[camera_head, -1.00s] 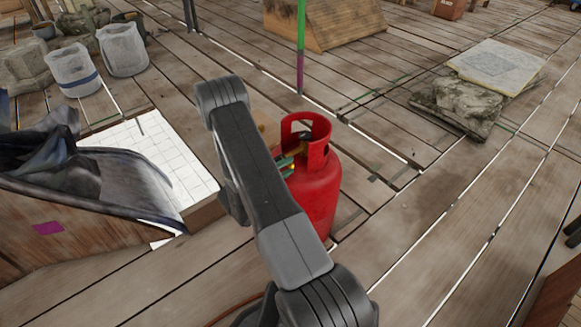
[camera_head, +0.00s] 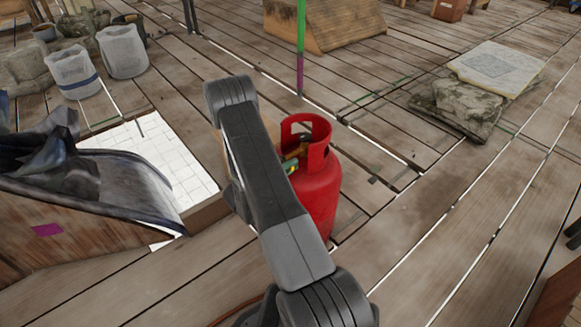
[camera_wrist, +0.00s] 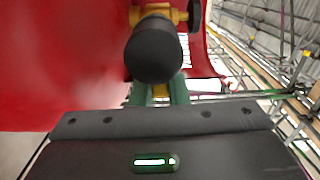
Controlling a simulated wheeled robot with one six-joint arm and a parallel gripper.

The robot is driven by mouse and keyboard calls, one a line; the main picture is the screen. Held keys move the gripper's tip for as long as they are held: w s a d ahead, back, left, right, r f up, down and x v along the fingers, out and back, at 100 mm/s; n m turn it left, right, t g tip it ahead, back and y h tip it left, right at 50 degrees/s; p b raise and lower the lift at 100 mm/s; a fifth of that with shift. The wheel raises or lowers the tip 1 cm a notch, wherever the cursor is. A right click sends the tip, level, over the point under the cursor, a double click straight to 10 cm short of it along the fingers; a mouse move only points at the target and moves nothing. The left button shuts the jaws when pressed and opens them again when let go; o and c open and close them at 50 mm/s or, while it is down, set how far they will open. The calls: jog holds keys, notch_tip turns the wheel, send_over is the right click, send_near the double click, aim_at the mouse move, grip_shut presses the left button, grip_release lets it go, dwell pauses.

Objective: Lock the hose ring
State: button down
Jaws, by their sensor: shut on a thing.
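A red gas cylinder (camera_head: 318,190) stands upright on the plank floor, with a cut-out collar around its brass valve (camera_head: 297,152). In the wrist view the cylinder's red wall (camera_wrist: 60,65) fills the left, and the brass valve (camera_wrist: 178,16) shows at the top. A black rounded fitting (camera_wrist: 153,50), apparently the hose ring, points towards the camera below the valve. My gripper (camera_wrist: 160,92) has its green fingers on either side, just beneath and behind this fitting. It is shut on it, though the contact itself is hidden. My arm covers part of the cylinder's left side in the head view.
A white tiled panel (camera_head: 165,160) and a dark draped cloth (camera_head: 120,185) lie left of the cylinder. A green and purple pole (camera_head: 300,45) stands behind it. A stone slab (camera_head: 462,108) lies at the right.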

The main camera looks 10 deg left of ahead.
jog(key=shift+f, duration=0.1)
notch_tip(320, 180, down, 2)
jog(key=m+b, duration=0.2)
jog(key=m, duration=0.3)
jog(key=shift+w+a+b, duration=0.1)
jog(key=shift+a+b, duration=0.05)
jog(key=shift+b, duration=0.25)
jog(key=shift+w+a+f+m+b, duration=0.1)
jog(key=shift+f+m+b, duration=0.2)
jog(key=shift+m, duration=0.4)
jog(key=shift+w+a+f+m+b, duration=0.1)
jog(key=shift+m+b, duration=0.25)
jog(key=shift+m, duration=0.35)
jog(key=shift+w+a+f+m+b, duration=0.15)
jog(key=shift+m+b, duration=0.2)
jog(key=shift+m, duration=0.35)
jog(key=c, duration=1.4)
grip_release()
jog(key=shift+s, duration=0.1)
jog(key=shift+r, duration=0.15)
